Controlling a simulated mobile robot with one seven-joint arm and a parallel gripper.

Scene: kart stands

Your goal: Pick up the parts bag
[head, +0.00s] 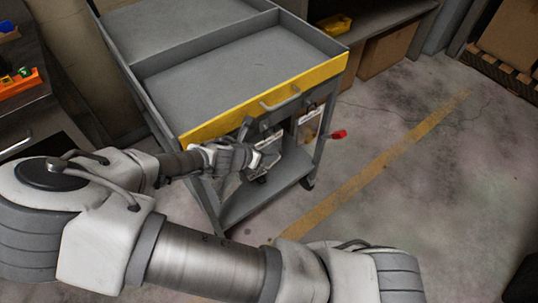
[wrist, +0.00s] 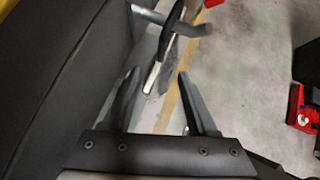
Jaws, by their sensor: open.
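What looks like the parts bag (head: 308,125), a small clear bag with a pale label and brownish contents, hangs at the right front of the grey cart, below the yellow drawer front. My gripper (head: 266,163) is in front of the cart, below the drawer handle and left of the bag, apart from it. In the wrist view my gripper's two fingers (wrist: 159,90) are spread with nothing between them. A thin dark piece with a white edge (wrist: 164,48) lies beyond the fingertips; I cannot tell whether it is the bag.
Cardboard boxes (head: 388,47) stand under a shelf behind. The floor at right (head: 450,170) is clear.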

